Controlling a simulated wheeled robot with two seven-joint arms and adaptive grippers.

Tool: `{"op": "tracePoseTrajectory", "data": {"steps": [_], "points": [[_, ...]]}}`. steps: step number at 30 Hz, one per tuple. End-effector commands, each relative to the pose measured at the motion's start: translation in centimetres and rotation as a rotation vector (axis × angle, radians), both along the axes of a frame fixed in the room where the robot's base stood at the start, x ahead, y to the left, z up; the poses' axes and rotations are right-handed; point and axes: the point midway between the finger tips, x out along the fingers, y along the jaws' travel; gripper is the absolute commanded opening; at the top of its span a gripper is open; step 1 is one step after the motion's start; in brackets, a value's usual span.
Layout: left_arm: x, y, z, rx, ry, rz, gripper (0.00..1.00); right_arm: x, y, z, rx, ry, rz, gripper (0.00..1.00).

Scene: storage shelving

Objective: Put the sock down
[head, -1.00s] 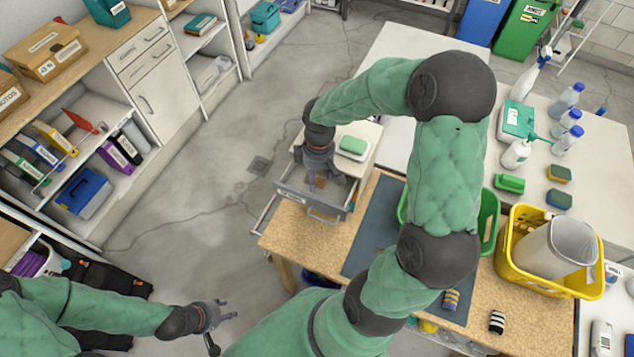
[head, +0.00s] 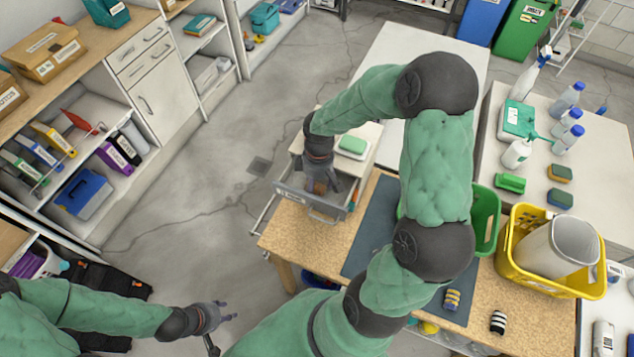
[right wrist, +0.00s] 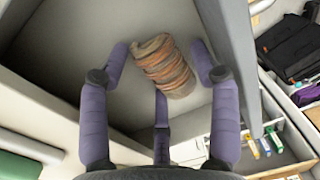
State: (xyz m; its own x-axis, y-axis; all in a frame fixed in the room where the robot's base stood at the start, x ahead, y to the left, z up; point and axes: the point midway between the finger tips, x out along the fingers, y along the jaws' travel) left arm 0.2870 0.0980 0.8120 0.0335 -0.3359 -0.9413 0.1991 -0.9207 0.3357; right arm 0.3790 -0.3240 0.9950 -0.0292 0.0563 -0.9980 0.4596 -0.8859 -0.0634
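A rolled sock (right wrist: 165,65) with orange-brown stripes lies in the open grey drawer (head: 310,204), close to the drawer wall in the right wrist view. My right gripper (head: 320,187) points down into the drawer. In the right wrist view its purple fingers (right wrist: 160,75) are spread around the sock, with a gap on either side. Whether the third finger touches the sock is hard to tell. My left gripper (head: 232,310) is open and empty over the floor at the lower left.
A green basket (head: 487,215) and yellow basket (head: 515,262) stand there too.

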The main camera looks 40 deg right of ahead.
Motion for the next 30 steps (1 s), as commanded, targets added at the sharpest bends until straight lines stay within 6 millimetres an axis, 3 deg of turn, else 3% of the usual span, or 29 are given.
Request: {"op": "tracePoseTrajectory", "data": {"steps": [8,21,30], "points": [[0.0,0.0,0.4,0.000,0.000,0.000,0.40,0.1,-0.1,0.8,-0.001,-0.003,0.000,0.63],[0.0,0.0,1.6,0.000,0.000,0.000,0.40,0.3,-0.5,9.0,-0.001,-0.004,0.000,0.63],[0.0,0.0,1.9,0.000,0.000,0.000,0.40,0.4,-0.7,12.1,0.000,-0.001,0.000,0.63]]}}
